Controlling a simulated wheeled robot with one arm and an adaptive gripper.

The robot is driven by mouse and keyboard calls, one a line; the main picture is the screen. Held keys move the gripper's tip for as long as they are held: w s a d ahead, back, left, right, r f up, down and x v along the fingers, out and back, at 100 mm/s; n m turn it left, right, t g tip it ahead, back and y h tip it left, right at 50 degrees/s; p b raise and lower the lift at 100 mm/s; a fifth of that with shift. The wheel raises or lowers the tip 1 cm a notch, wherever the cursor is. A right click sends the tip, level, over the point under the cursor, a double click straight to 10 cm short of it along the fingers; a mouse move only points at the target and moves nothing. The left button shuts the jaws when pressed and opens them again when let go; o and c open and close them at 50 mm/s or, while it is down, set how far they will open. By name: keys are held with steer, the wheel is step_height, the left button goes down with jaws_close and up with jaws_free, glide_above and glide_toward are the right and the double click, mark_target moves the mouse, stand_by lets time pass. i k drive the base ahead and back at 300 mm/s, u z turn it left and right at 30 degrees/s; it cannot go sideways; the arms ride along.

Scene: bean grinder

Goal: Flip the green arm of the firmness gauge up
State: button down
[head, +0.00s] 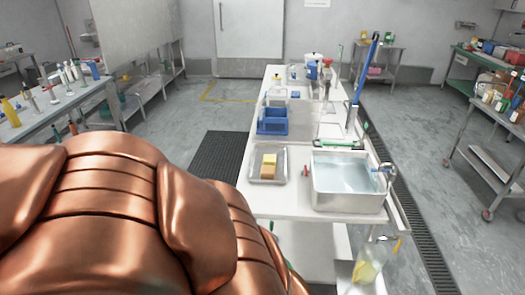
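I cannot clearly make out the firmness gauge. A green bar (340,144) lies flat along the far edge of the water-filled basin on the white table. A thin upright with a green tip (340,47) stands farther back on the same table. I cannot tell whether either is the gauge's green arm. My gripper is not in view. Large copper-coloured segments fill the lower left and hide part of the floor and the near left side of the table.
The white table (290,212) holds a steel basin of water (347,198), a tray (283,178) with yellow and brown blocks, and a blue rack (272,122). A tall blue-handled tool (366,65) rises at its right edge. Floor (215,115) left of the table is open.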

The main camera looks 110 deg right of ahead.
mark_target(334, 143)
steer(key=i, duration=0.85)
steer(key=u, duration=2.65)
steer(key=k, duration=2.6)
steer(key=u, duration=2.1)
